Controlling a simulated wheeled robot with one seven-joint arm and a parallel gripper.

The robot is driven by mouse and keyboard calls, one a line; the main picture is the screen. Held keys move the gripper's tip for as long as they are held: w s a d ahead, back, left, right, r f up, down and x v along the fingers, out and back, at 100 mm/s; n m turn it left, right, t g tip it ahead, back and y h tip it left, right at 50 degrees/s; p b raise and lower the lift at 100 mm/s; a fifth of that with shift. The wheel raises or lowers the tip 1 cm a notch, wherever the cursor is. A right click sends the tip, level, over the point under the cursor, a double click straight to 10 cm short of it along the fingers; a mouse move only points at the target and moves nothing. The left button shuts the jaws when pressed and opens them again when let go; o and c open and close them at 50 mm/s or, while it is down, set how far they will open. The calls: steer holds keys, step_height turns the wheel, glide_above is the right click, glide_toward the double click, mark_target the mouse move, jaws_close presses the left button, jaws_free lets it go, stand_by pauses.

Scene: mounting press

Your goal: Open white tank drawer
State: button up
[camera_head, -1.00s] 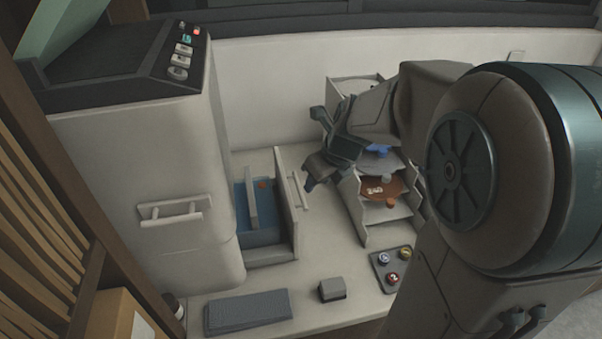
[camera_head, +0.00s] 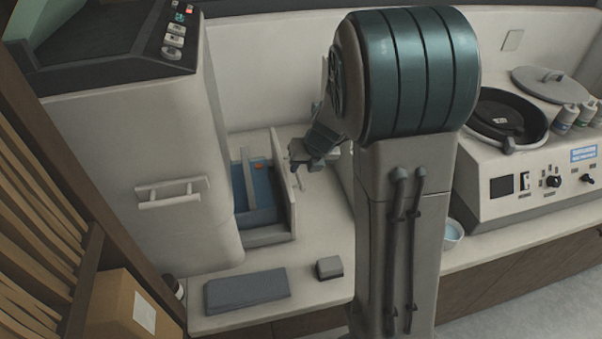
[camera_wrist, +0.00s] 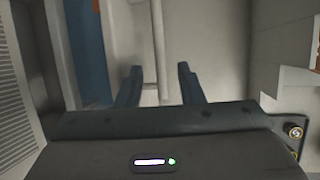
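The white tank (camera_head: 150,140) stands at the left of the counter. Its drawer (camera_head: 265,236) sticks out from the tank's right side, with a blue inside (camera_head: 262,208) and a small orange spot. The drawer front carries an upright-looking bar handle, which shows in the wrist view (camera_wrist: 160,45). My gripper (camera_head: 298,163) is at the drawer's front, by the handle. In the wrist view my gripper (camera_wrist: 160,78) is open, and the bar appears between its two fingers, touching neither. I cannot tell how deep the bar sits between them.
A grey folded cloth (camera_head: 247,289) and a small grey block (camera_head: 329,268) lie on the counter in front. A control unit with a round black bowl (camera_head: 505,118) stands at the right. A cardboard box (camera_head: 130,305) is at the lower left. My arm hides the middle.

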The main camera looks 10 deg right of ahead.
mark_target(299, 174)
steer(key=shift+x, duration=1.65)
jaws_close()
steer(key=d, duration=0.9)
steer(key=shift+d+b, duration=0.2)
steer(key=shift+b, duration=0.2)
jaws_free()
